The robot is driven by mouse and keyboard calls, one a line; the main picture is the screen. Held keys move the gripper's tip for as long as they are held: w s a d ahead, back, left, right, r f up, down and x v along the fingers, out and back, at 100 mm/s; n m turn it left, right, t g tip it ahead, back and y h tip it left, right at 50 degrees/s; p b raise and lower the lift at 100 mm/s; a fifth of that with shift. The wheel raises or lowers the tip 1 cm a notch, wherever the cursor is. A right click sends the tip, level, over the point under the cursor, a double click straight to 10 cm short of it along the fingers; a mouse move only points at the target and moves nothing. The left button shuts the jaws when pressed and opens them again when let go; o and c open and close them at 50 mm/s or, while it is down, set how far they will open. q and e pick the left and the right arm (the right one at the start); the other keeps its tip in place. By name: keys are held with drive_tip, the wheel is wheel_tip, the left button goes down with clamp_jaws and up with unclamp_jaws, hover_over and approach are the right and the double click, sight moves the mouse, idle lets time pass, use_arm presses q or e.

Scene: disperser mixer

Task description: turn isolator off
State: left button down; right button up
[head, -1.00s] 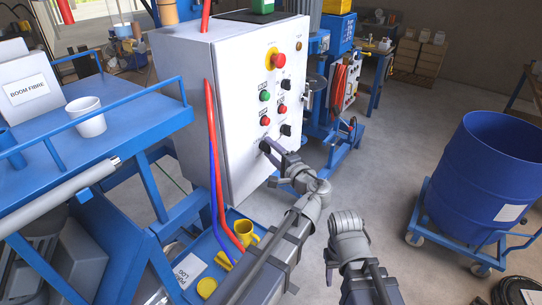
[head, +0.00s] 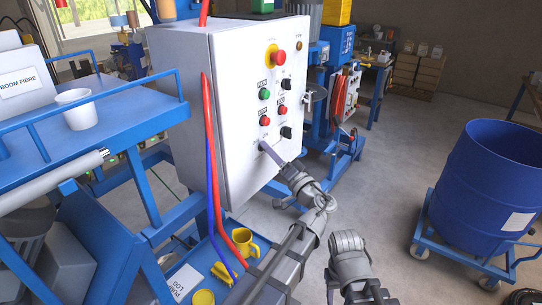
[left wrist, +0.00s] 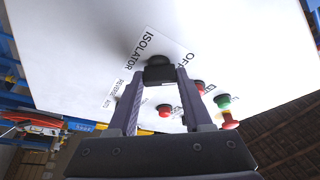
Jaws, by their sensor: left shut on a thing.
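The isolator is a black rotary knob (left wrist: 158,70) on the white control cabinet (head: 185,110), beside the printed words ISOLATOR and OFF in the left wrist view. My left gripper (left wrist: 158,78) is shut on this knob, with one finger on each side of it. In the head view my left gripper (head: 266,150) reaches the lower left of the cabinet's front panel, and its fingers hide most of the knob. Part of my right arm shows at the bottom, but its gripper is not in view.
A red emergency stop (head: 279,57), green and red buttons and black switches sit above the isolator on the panel. Red and blue hoses (head: 212,150) run down the cabinet's left side. A blue drum (head: 480,185) stands on a trolley at right. Open floor lies between.

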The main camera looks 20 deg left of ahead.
use_arm(q)
drive_tip(key=shift+n, duration=0.4)
drive_tip(key=shift+c, duration=1.6)
unclamp_jaws()
drive_tip(key=shift+f, duration=0.1)
